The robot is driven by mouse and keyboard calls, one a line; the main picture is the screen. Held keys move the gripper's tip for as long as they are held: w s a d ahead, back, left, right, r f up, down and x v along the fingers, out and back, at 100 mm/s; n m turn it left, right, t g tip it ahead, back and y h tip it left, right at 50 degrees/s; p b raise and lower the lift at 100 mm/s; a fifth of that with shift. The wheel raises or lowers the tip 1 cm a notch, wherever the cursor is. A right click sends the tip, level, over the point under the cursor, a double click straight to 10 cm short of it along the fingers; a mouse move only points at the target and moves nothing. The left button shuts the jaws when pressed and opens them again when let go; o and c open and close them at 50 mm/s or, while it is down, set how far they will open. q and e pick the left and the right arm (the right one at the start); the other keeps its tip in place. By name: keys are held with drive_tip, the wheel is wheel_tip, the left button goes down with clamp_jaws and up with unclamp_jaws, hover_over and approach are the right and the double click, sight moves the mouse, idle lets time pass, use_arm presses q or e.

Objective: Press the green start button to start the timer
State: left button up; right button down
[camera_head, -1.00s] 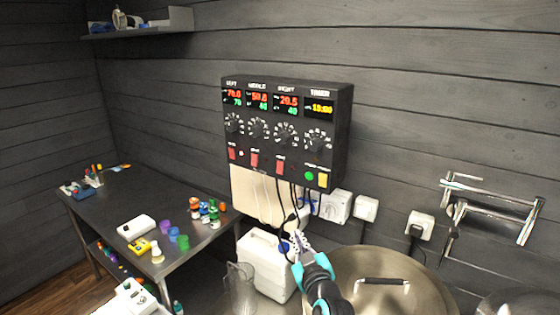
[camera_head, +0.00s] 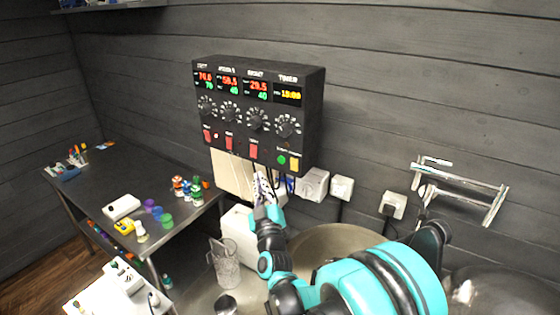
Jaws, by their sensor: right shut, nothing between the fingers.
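The black control box (camera_head: 262,110) hangs on the grey plank wall. Its timer display (camera_head: 288,94) at the right reads about 15:00 in yellow. The green start button (camera_head: 281,160) is at the box's lower right, with a yellow button (camera_head: 294,163) just right of it. My right gripper (camera_head: 262,182) is shut and empty, pointing up just below the box, a little below and left of the green button and apart from it. My left gripper is not in view.
A dark table (camera_head: 110,195) at the left holds small coloured bottles. A white canister (camera_head: 237,228) and a clear jug (camera_head: 225,262) stand below the box. A large steel kettle (camera_head: 335,240) is behind my right arm. Wall sockets (camera_head: 341,188) and a towel rail (camera_head: 470,190) are at the right.

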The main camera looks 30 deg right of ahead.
sight(281, 160)
drive_tip(key=shift+w+d, duration=0.7)
drive_tip(key=shift+d, duration=0.5)
drive_tip(key=shift+w+d, duration=0.7)
drive_tip(key=shift+d, duration=0.5)
drive_tip(key=shift+w+d, duration=0.7)
drive_tip(key=shift+d, duration=0.5)
drive_tip(key=shift+d, duration=0.1)
drive_tip(key=shift+w+d, duration=0.2)
drive_tip(key=shift+d, duration=0.05)
drive_tip(key=shift+w+d+b, duration=0.2)
drive_tip(key=shift+d+b, duration=0.1)
drive_tip(key=shift+d, duration=0.05)
drive_tip(key=shift+a, duration=0.15)
drive_tip(key=shift+s+a, duration=0.45)
drive_tip(key=shift+a, duration=0.15)
